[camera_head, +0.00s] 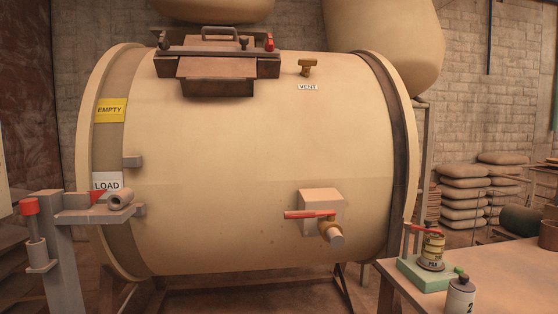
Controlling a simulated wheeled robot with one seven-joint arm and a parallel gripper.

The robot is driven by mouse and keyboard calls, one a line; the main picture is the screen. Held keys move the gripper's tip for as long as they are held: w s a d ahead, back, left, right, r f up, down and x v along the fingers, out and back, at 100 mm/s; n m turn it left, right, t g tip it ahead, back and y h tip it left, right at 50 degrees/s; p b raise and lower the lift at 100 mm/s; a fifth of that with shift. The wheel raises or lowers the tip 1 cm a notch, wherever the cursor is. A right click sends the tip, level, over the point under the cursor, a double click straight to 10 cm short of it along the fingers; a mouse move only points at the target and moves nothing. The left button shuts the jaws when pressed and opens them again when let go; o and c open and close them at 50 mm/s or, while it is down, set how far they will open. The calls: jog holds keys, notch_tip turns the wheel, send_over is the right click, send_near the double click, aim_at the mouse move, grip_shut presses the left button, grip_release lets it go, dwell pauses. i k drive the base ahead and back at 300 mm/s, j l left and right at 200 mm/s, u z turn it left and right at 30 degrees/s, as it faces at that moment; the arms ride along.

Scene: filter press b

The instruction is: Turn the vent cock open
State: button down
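The vent cock (307,67) is a small brass fitting high on the right part of the large cream drum (240,150). A white label reading VENT (308,87) sits just below it. The cock's top piece looks like a short bar lying across its stem; it is too small to tell whether it is open or shut. Nothing touches it. My gripper is not in view.
A hatch (217,68) with a handle sits left of the cock. A red-levered valve (318,222) juts out low on the drum. A post with a red knob (30,207) stands left; a table (510,280) with cans stands right.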

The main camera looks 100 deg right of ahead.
aim_at(307, 64)
jog(key=k+z, duration=0.15)
jog(key=z, duration=0.35)
jog(key=k+z, duration=0.15)
jog(key=z, duration=0.3)
jog(key=k+l+z, duration=0.1)
jog(key=z, duration=0.4)
jog(key=i+z, duration=0.1)
jog(key=z, duration=0.9)
jog(key=i+z, duration=0.15)
jog(key=z, duration=0.3)
jog(key=j+z, duration=0.1)
jog(key=z, duration=0.4)
jog(key=i+j, duration=0.2)
jog(key=j, duration=0.15)
jog(key=i+j+z, duration=0.1)
jog(key=j, duration=0.25)
jog(key=i+j, duration=0.45)
jog(key=j, duration=0.25)
jog(key=z, duration=0.05)
